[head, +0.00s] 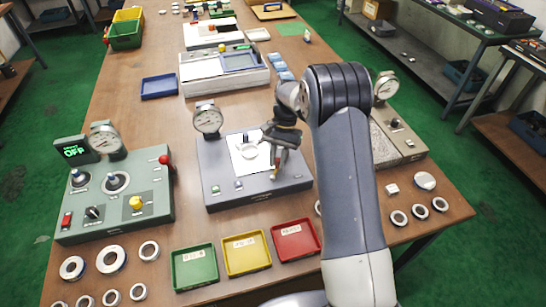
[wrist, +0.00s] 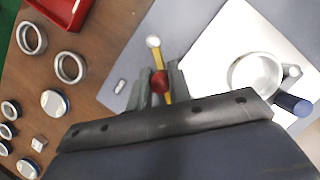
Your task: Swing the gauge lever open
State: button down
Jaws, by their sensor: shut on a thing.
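The grey gauge station (head: 225,190) stands mid-table, with a round dial (head: 208,118) at its back left and a white plate (head: 243,158) on top. My gripper (head: 275,168) reaches down over its right part. In the wrist view, my gripper (wrist: 160,80) has its fingers on both sides of the gauge lever's red ball knob (wrist: 159,83). The lever's yellow bar (wrist: 155,58) runs up from the knob to a pale round end. A metal ring (wrist: 255,78) sits on the white plate, right of the lever. In the head view the arm and fingers hide most of the lever.
Green (head: 194,268), yellow (head: 246,254) and red (head: 295,241) trays stand in front of the station. Loose rings lie at both front corners. A green-grey panel (head: 120,190) stands left and a beige gauge unit (head: 400,142) right. Bare wood shows behind the station.

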jog(key=shift+s+d+r+n+h, duration=0.1)
jog(key=shift+d+n+h, duration=0.2)
jog(key=shift+n, duration=0.35)
jog(key=shift+s+d+f+n+h, duration=0.15)
jog(key=shift+d+n, duration=0.2)
jog(key=shift+n, duration=0.25)
jog(key=shift+d+r+n+h, duration=0.15)
jog(key=shift+d+n+h, duration=0.15)
jog(key=shift+n, duration=0.35)
jog(key=shift+d, duration=0.1)
jog(key=c, duration=1.3)
grip_release()
jog(key=b+v, duration=0.1)
jog(key=v, duration=0.9)
jog(key=shift+w+r+g, duration=0.25)
jog(key=shift+w+g, duration=0.05)
jog(key=shift+d, duration=0.1)
